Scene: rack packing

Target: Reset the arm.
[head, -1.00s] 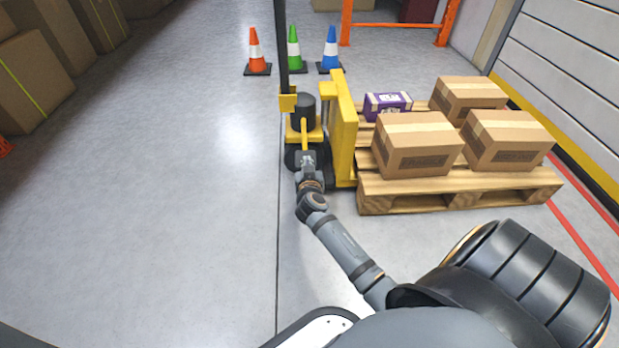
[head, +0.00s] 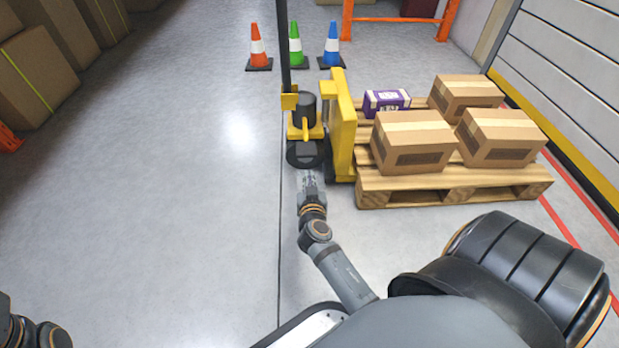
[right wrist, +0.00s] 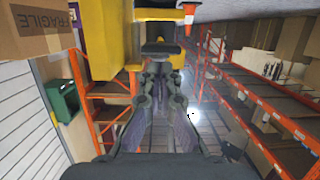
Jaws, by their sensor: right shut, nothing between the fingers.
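My right gripper (head: 307,177) is shut and empty, low over the floor just in front of the yellow pallet jack (head: 343,125). A small gap of floor shows between it and the jack's black wheel (head: 305,154). In the right wrist view, my right gripper's dark fingers (right wrist: 161,75) point at the jack's yellow and black parts (right wrist: 163,30). My right arm reaches forward from the lower middle of the head view. Part of my left arm shows at the lower left corner, but its gripper is out of view.
A wooden pallet (head: 455,190) at the right carries brown cartons (head: 412,142) and a purple box (head: 386,103). Orange (head: 258,47), green (head: 295,45) and blue (head: 332,46) cones stand behind the jack. Brown boxes (head: 38,75) line the far left. The left floor is clear.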

